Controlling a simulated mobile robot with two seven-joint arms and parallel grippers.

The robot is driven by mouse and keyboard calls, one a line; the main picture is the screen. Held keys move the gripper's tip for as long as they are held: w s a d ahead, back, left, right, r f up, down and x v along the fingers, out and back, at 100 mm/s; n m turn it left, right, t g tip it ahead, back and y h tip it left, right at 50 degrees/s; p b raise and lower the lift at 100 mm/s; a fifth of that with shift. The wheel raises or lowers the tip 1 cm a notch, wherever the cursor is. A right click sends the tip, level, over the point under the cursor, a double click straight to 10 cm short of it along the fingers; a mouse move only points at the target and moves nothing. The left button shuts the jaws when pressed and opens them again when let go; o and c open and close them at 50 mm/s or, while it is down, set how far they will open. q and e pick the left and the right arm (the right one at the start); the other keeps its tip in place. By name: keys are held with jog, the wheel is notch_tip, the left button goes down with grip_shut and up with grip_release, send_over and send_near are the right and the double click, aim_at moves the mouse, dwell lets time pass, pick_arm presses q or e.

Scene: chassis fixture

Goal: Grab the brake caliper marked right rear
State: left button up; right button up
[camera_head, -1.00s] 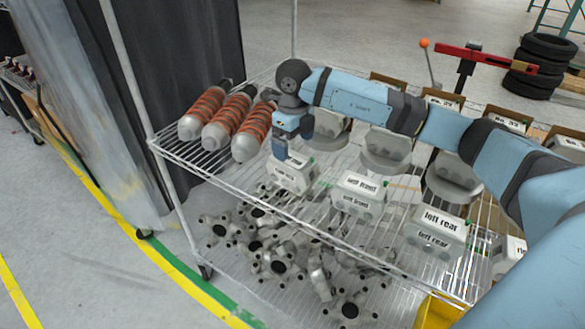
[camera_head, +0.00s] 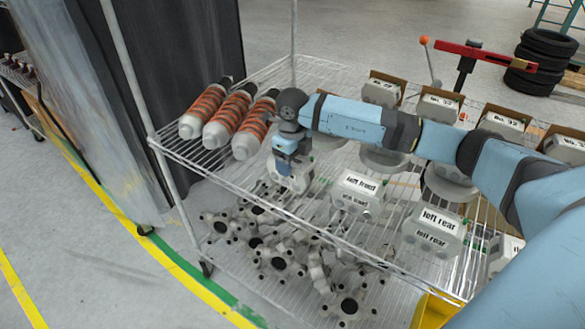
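A row of grey brake calipers stands along the front of the wire shelf. One reads "left front" (camera_head: 358,190) and one reads "left rear" (camera_head: 435,231). Another caliper (camera_head: 505,252) stands at the right end, mostly cut off by my arm, its label not readable now. The caliper at the left end (camera_head: 290,181) has its upper part and label covered by my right gripper (camera_head: 291,172). The gripper points down onto its top; its fingers are too hidden to tell whether they are open or shut. My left gripper is not in view.
Three orange-coiled shock absorbers (camera_head: 228,117) lie left of my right gripper. Labelled boxes (camera_head: 438,104) and round grey parts stand behind the calipers. Several hub-like parts (camera_head: 280,262) lie on the lower shelf. A shelf post (camera_head: 150,120) rises at the left.

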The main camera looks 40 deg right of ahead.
jog(key=c, duration=1)
jog(key=shift+w+r, duration=0.1)
jog(key=shift+r, duration=0.1)
